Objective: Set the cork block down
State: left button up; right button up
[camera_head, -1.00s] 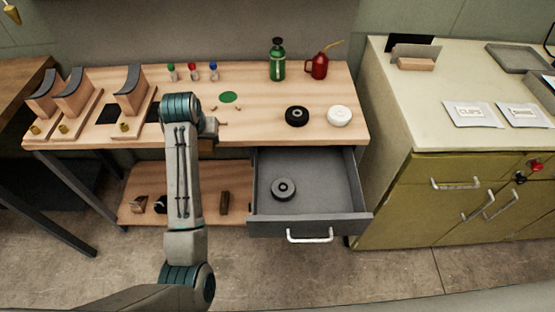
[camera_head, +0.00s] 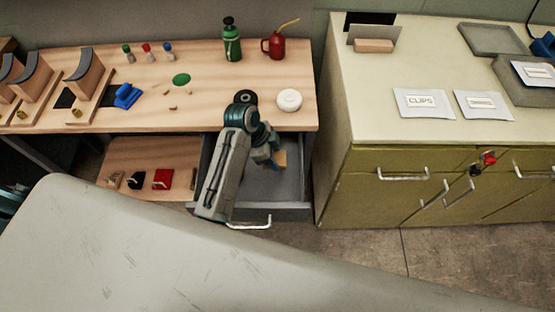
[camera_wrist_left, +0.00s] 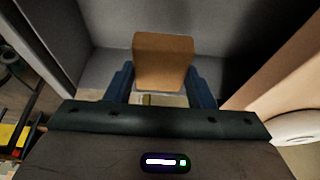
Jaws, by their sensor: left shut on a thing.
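The cork block (camera_head: 281,159) is a small tan-brown block. My left gripper (camera_head: 271,157) is shut on it, above the inside of the open grey drawer (camera_head: 296,190). In the left wrist view the block (camera_wrist_left: 163,62) sits between the two blue fingers (camera_wrist_left: 162,92), with the drawer's grey walls around it. I cannot tell whether the block touches the drawer floor. My arm hides the left part of the drawer. My right gripper is not in view.
On the bench above the drawer are a black roll (camera_head: 245,97) and a white roll (camera_head: 289,100). A green bottle (camera_head: 232,42) and a red oil can (camera_head: 275,46) stand behind. The olive cabinet (camera_head: 345,180) is close on the right.

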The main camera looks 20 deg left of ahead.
pick_arm(q)
send_over(278, 177)
jog(key=a, duration=0.2)
jog(key=f, duration=0.4)
jog(key=shift+s+d+f, duration=0.2)
jog(key=shift+f, duration=0.05)
jog(key=shift+f+p, duration=0.45)
jog(key=shift+f, duration=2.05)
jog(key=o, duration=1)
jog(key=shift+f, duration=0.15)
jog(key=shift+o, duration=0.2)
jog(key=v, duration=1.2)
jog(key=shift+b, duration=0.45)
